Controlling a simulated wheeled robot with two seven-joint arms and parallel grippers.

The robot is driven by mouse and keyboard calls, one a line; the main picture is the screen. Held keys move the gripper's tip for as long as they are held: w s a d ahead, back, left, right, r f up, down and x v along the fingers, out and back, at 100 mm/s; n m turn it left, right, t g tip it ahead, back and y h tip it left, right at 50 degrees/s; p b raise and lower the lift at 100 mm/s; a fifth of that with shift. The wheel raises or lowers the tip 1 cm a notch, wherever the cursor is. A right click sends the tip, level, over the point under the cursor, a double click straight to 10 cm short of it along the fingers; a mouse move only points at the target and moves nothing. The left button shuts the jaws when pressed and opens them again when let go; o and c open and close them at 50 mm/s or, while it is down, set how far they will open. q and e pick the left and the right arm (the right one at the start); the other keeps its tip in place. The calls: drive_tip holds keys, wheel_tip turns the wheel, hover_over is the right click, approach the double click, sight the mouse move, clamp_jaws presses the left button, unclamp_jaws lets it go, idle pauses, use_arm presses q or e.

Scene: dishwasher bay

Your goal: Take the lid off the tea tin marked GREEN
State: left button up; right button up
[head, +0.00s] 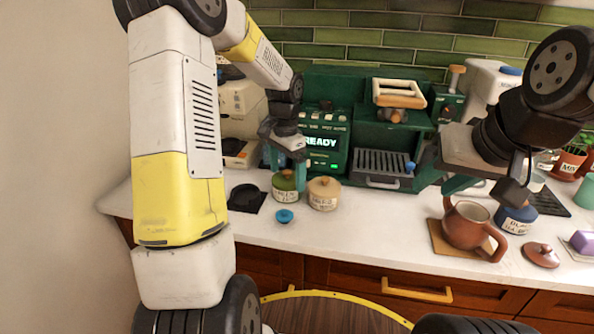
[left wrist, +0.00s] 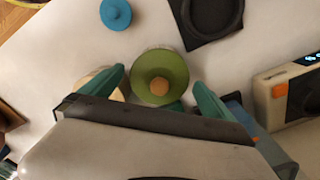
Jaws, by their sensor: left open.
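The tea tin marked GREEN (head: 285,196) stands upright on the white counter, with its green lid (head: 284,182) on top. In the left wrist view the round green lid (left wrist: 150,68) with its orange-brown knob (left wrist: 160,86) lies between the two teal fingers. My left gripper (head: 287,168) is open, pointing down just above the lid. I cannot tell whether the fingers touch it. My right gripper (head: 442,184) is at the right, fingers apart and empty, above and left of the brown teapot (head: 467,225).
A cream tin (head: 323,194) stands close to the right of the green one. A blue lid (head: 285,215) lies in front; a black square mat (head: 245,198) is left. A green machine (head: 345,125) stands behind. A BLACK tea tin (head: 515,220) stands beside the teapot.

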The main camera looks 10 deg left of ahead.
use_arm(q)
drive_tip(key=c, duration=1.2)
drive_tip(key=shift+r, duration=0.1)
drive_tip(key=shift+c, duration=0.2)
